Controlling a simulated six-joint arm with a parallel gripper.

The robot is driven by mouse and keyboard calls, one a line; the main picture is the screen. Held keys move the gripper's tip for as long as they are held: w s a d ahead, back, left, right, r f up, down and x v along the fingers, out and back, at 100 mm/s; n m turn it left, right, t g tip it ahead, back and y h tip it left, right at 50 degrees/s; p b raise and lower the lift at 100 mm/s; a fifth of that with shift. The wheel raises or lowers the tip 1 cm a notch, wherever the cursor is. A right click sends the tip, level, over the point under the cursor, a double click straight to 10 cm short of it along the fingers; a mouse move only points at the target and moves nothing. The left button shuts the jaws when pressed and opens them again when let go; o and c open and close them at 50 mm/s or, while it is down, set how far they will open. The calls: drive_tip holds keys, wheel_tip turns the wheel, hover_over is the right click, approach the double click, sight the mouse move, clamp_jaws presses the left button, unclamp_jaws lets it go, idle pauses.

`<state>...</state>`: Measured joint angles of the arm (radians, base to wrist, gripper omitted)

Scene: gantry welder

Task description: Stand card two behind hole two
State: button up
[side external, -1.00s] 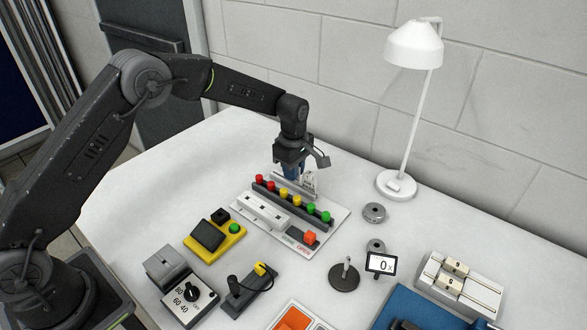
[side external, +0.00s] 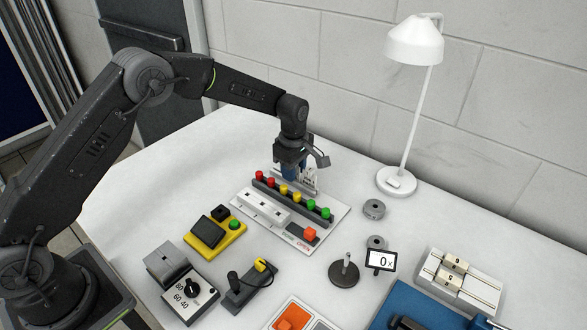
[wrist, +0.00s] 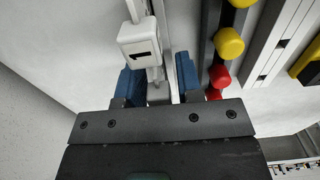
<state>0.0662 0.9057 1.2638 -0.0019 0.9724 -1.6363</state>
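A white plate (side external: 333,222) carries a white block with several dark holes (side external: 262,208). Behind the block is a dark rail with red, yellow and green knobs (side external: 283,190). A small white piece (side external: 309,178) stands upright behind the knob rail, beside my gripper (side external: 294,178).
A white lamp (side external: 397,182) and two grey discs (side external: 374,208) stand to the right. A yellow box (side external: 215,240), a dial box (side external: 190,298), a lever (side external: 248,286) and a small display (side external: 381,259) are nearer the front. The table at the back left is clear.

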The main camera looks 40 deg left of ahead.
drive_tip(key=shift+o, duration=1.2)
drive_tip(key=shift+r, duration=0.15)
wheel_tip(320, 180, up, 14)
drive_tip(key=shift+f, duration=0.2)
